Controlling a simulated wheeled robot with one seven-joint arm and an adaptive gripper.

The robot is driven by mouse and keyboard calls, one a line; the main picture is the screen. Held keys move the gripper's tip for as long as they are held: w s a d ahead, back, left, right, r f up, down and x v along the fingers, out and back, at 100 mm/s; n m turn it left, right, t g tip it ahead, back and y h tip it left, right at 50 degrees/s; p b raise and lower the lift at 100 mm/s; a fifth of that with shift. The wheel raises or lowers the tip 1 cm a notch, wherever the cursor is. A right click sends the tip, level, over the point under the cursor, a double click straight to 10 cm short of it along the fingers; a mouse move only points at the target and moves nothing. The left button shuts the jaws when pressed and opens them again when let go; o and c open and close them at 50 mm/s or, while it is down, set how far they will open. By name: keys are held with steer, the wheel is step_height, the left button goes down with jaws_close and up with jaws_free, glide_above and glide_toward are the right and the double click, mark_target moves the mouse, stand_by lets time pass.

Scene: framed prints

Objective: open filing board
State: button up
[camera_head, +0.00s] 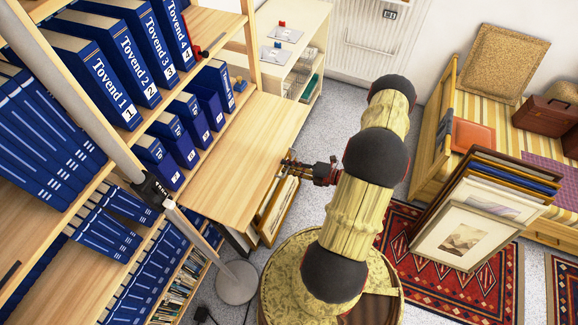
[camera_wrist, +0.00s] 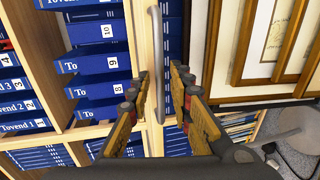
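The filing board (camera_head: 235,150) is a pale wooden panel beside the shelves of blue binders in the head view. In the wrist view, its narrow pale edge (camera_wrist: 143,40) runs upright and carries a silver bar handle (camera_wrist: 158,60). My gripper (camera_wrist: 160,82) is open, with one finger on each side of the handle's lower part. A gap shows between the handle and each finger, though the depth is hard to judge. In the head view my gripper (camera_head: 290,165) is at the board's right edge; the handle is hidden there.
Blue binders (camera_head: 100,75) fill the shelves at left. Framed prints (camera_head: 278,208) lean below my gripper, and they also show in the wrist view (camera_wrist: 270,55). A lamp pole (camera_head: 195,235) stands in front of the shelves. More frames (camera_head: 465,235) stand at right on a red rug.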

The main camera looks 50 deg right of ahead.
steer(key=v, duration=1.2)
stand_by(0.6)
